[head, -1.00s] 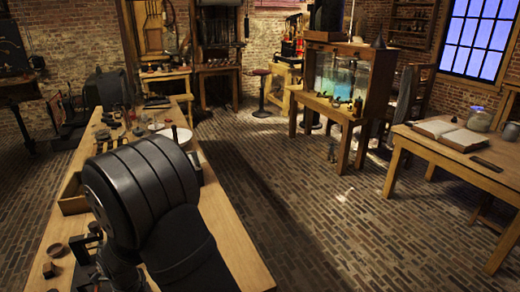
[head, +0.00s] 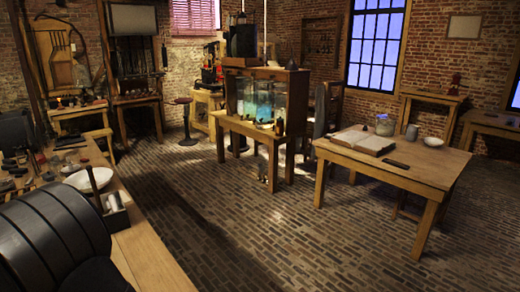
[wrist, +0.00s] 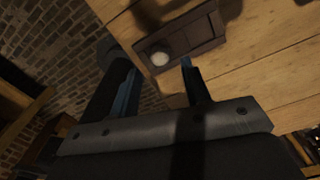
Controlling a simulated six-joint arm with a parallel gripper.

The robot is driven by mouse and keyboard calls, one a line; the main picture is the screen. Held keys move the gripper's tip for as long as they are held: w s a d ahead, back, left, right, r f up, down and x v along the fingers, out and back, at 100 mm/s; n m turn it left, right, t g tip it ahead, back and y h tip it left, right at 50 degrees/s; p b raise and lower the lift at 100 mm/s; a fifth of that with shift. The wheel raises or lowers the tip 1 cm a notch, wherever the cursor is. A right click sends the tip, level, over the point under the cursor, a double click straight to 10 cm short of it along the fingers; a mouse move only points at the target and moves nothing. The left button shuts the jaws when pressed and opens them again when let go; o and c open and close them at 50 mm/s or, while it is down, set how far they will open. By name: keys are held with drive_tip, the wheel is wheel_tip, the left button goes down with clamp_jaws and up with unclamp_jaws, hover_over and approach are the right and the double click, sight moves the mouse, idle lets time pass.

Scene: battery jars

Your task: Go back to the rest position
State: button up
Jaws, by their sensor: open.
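My gripper (wrist: 158,74) shows in the wrist view with its two fingers apart and nothing held between them. Beyond the fingertips is a wooden bench top (wrist: 262,78) with a dark tray (wrist: 205,38) on it. A small round pale thing (wrist: 160,58) sits at the tray's near end, apart from the fingers as far as I can tell. In the head view my dark ribbed arm fills the lower left corner over the bench (head: 150,262); the gripper itself is out of that view.
A white dish (head: 88,180) and several small tools lie on the bench. A glass tank (head: 262,98) stands on a stand at the back. The brick floor (head: 270,235) between is clear.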

wheel_tip(320, 180, down, 2)
drive_tip(key=shift+f, duration=0.15)
wheel_tip(320, 180, up, 11)
wheel_tip(320, 180, down, 12)
drive_tip(key=shift+f, duration=0.15)
wheel_tip(320, 180, up, 5)
drive_tip(key=shift+f, duration=0.1)
drive_tip(key=w+d+r, duration=0.7)
drive_tip(key=w+d, duration=0.1)
drive_tip(key=d, duration=0.1)
drive_tip(key=w+a+r, duration=0.1)
drive_tip(key=w+a, duration=0.2)
drive_tip(key=a, duration=0.8)
drive_tip(key=w+a, duration=0.3)
drive_tip(key=a, duration=0.8)
drive_tip(key=s+a+f, duration=0.1)
drive_tip(key=s+a, duration=0.1)
drive_tip(key=s+a+f, duration=0.1)
drive_tip(key=a, duration=0.1)
drive_tip(key=shift+s+f, duration=0.1)
drive_tip(key=shift+f, duration=0.2)
